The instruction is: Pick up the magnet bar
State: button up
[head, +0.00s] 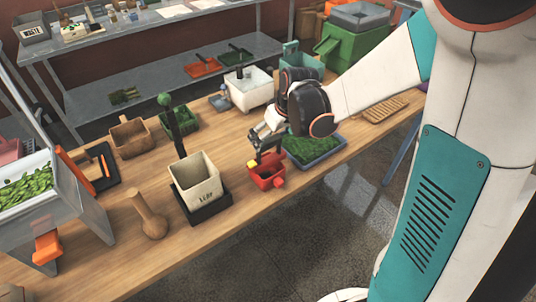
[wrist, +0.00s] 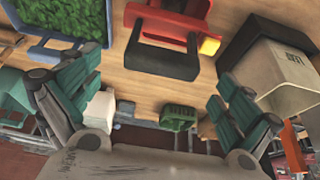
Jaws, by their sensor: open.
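A red box-like thing (head: 265,177) with a yellow knob stands near the front edge of the wooden table. A dark grey bar-shaped handle (wrist: 165,63) shows on the red body (wrist: 165,22) in the wrist view. I take this red and dark piece to be the magnet bar, but no label shows. My gripper (head: 264,141) is just above and behind it in the head view. In the wrist view my gripper (wrist: 152,84) is open, with its teal fingers spread wide. The dark handle shows ahead of the gap, with nothing between the fingers.
A blue tray of green leaves (head: 327,158) sits to the right of the red thing. A cream bin (head: 196,178) on a black base stands to its left. A wooden pestle-like piece (head: 149,214) and a green tray (head: 207,117) are further off. Bare table lies in front of the cream bin.

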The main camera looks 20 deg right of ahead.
aim_at(270, 140)
jog(key=shift+b+x, duration=0.35)
jog(key=shift+x, duration=1.65)
jog(key=shift+s, duration=0.1)
jog(key=shift+c, duration=0.5)
jog(key=c, duration=1.7)
jog(key=shift+r, duration=0.1)
